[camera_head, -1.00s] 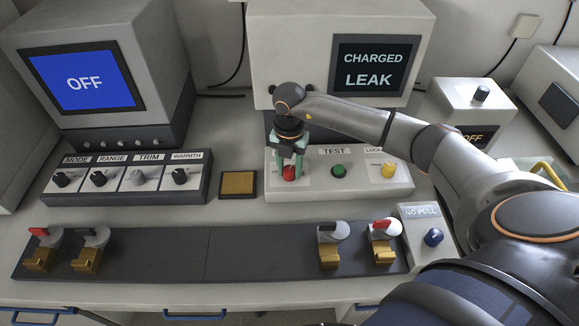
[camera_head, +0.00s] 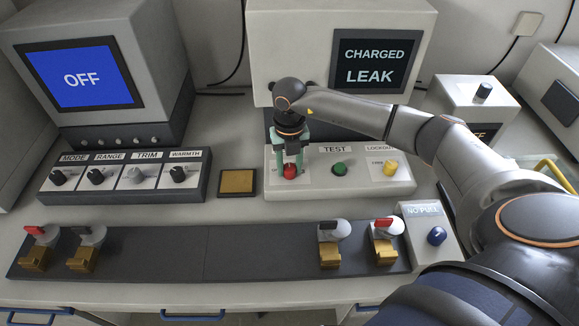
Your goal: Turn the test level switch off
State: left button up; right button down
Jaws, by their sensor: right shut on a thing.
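A white panel (camera_head: 400,181) marked TEST and LOCKOUT stands at the middle. It carries a red knob (camera_head: 289,171), a green button (camera_head: 339,168) and a yellow one (camera_head: 390,168). My right gripper (camera_head: 291,165) points down from above, its fingers shut on the sides of the red knob. The label beside this knob is mostly hidden by the gripper. A small box (camera_head: 453,99) at the right has a dark knob (camera_head: 483,91) on top. No label reading "test level" can be made out. My left gripper is out of view.
A screen (camera_head: 83,78) reads OFF, another (camera_head: 375,65) CHARGED LEAK. Labelled dials sit on a box (camera_head: 123,189) at the left. A dark strip (camera_head: 205,252) with brass fittings lies in front. My right arm crosses the right side, partly covering the small box.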

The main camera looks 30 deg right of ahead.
jog(key=n+b, duration=0.1)
jog(key=n, duration=0.3)
jog(key=shift+n, duration=0.3)
jog(key=n+b, duration=0.1)
jog(key=n, duration=0.1)
jog(key=shift+n, duration=0.4)
jog(key=n+b, duration=0.1)
jog(key=n, duration=0.2)
jog(key=shift+n, duration=0.3)
jog(key=shift+n+b, duration=0.65)
jog(key=shift+n, duration=0.55)
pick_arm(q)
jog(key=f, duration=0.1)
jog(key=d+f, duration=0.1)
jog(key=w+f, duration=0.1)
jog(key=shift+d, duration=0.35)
pick_arm(e)
jog(key=shift+n, duration=0.3)
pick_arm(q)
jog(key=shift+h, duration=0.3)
pick_arm(e)
jog(key=shift+r+n, duration=0.1)
jog(key=shift+n, duration=0.2)
jog(key=shift+c, duration=2.2)
grip_release()
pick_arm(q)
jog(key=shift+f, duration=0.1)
